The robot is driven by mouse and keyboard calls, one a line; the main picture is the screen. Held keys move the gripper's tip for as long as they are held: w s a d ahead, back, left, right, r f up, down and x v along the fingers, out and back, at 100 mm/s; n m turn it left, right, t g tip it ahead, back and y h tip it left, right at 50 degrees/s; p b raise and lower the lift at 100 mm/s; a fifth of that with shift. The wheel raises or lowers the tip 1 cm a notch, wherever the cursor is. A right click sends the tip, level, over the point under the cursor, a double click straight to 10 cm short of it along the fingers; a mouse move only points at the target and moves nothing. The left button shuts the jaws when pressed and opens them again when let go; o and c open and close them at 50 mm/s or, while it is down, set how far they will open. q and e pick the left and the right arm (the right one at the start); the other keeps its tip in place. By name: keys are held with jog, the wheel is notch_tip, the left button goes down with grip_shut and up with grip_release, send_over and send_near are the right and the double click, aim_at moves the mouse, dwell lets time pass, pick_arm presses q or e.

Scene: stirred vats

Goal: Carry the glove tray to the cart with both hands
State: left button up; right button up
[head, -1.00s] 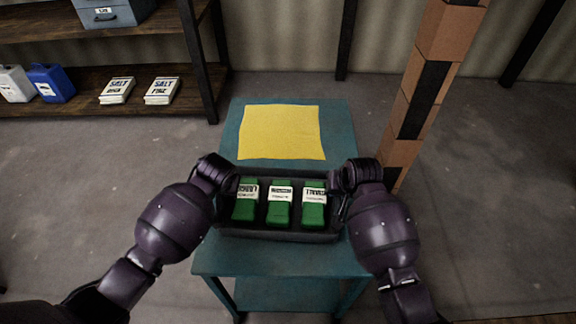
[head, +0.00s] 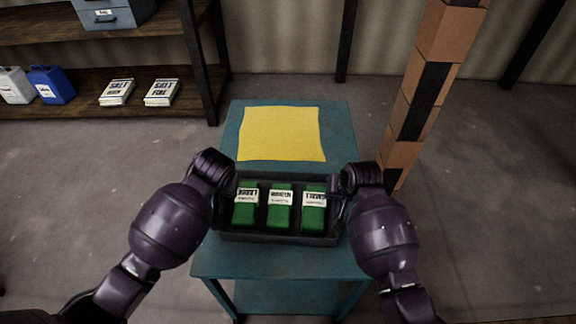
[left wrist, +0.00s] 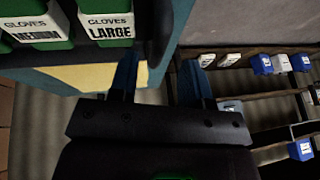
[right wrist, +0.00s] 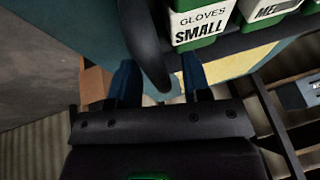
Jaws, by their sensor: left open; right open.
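The black glove tray (head: 280,238) sits level over the near half of the teal cart (head: 340,130), apparently resting on its top. It holds three green glove boxes with white labels (head: 279,208), reading small, medium and large. My left gripper (left wrist: 157,80) is open at the tray's left end, by the large box (left wrist: 108,28). My right gripper (right wrist: 160,80) is open at the right end, by the small box (right wrist: 200,25); a dark curved tray handle (right wrist: 146,45) shows by its fingers. In the head view my wrists hide both handles.
A yellow cloth (head: 280,133) lies flat on the cart's far half, beyond the tray. A wooden shelf (head: 110,75) with jugs, salt packs and a grey bin stands at the back left.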

jog(key=shift+r, duration=0.1)
pick_arm(q)
jog(key=v, duration=0.7)
pick_arm(e)
jog(key=v, duration=1.2)
pick_arm(q)
jog(key=shift+s+r, duration=0.1)
